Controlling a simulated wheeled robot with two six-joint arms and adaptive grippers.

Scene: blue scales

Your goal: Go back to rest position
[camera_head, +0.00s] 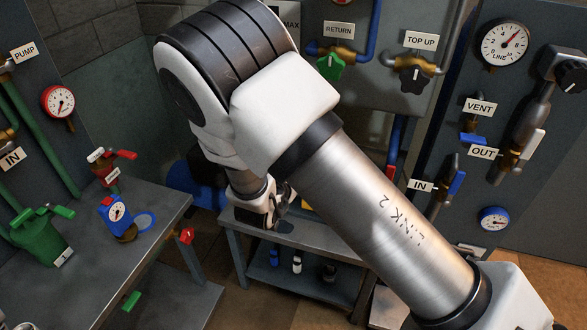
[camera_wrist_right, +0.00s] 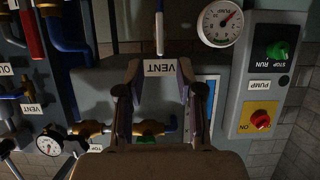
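My right arm crosses the head view from the lower right, up to a large elbow near the top, then down. Its gripper (camera_head: 276,204) shows small behind the arm, over the rear bench. In the right wrist view the same gripper (camera_wrist_right: 160,100) has its two fingers well apart with nothing between them. My left gripper is not in view.
A panel on the right carries a LINE gauge (camera_head: 505,44) and several valves. A metal bench (camera_head: 60,290) on the left holds a green can (camera_head: 40,243) and a blue gauge device (camera_head: 115,214). A lower bench (camera_head: 310,235) stands behind my arm. The wrist view shows a PUMP switch box (camera_wrist_right: 268,85).

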